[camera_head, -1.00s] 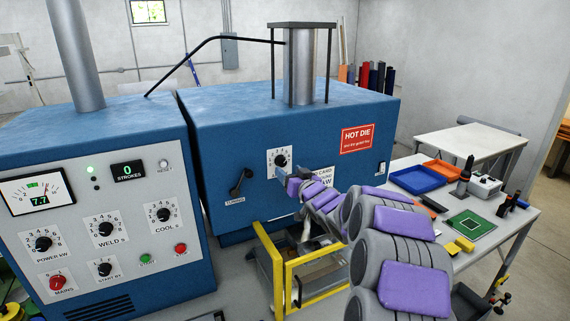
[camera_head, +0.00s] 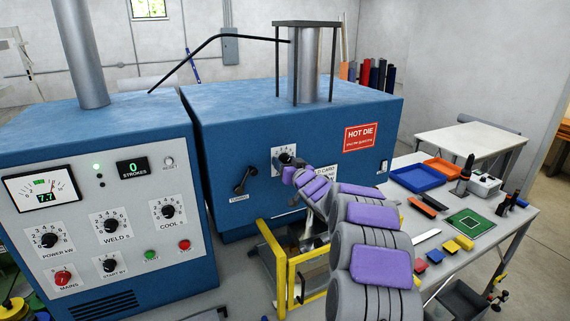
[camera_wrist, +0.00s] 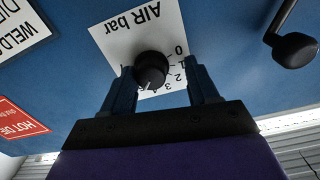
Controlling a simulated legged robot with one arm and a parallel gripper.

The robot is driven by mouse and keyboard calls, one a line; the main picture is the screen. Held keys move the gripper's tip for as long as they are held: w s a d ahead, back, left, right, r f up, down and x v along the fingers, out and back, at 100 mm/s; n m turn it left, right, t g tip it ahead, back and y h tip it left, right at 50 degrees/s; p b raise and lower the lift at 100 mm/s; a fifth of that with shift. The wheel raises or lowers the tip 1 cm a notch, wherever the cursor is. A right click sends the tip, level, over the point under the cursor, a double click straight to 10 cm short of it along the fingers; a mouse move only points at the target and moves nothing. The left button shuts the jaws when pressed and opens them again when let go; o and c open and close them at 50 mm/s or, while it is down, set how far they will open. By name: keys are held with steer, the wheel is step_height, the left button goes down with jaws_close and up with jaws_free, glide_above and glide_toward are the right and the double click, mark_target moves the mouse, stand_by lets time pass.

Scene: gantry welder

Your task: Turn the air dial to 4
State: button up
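The air dial is a round black knob (camera_wrist: 151,70) on a white plate marked "AIR bar" (camera_wrist: 120,38), upside down in the wrist view. A pale mark on the knob points toward the bottom of that picture, near the higher numbers; the exact number is unclear. My gripper (camera_wrist: 161,69) is open, with one finger on each side of the knob. The knob sits closer to the left finger; whether they touch is unclear. In the head view the plate (camera_head: 277,152) is on the blue machine's front, and my gripper (camera_head: 289,171) partly covers its lower right.
A black crank handle (camera_head: 243,180) labelled TUNING is left of the dial; a black lever knob (camera_wrist: 297,48) shows in the wrist view. A red HOT DIE sign (camera_head: 361,138) is to the right. A yellow frame (camera_head: 283,278) stands below, and a cluttered table (camera_head: 490,245) is at right.

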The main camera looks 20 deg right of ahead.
steer(key=shift+d, duration=0.75)
steer(key=c, duration=0.5)
steer(key=shift+a, duration=0.25)
steer(key=c, duration=0.3)
steer(key=shift+c, duration=0.2)
steer(key=shift+d+f, duration=0.1)
steer(key=shift+d, duration=0.05)
steer(key=shift+n+b, duration=2)
steer(key=shift+n, duration=0.8)
steer(key=o, duration=1)
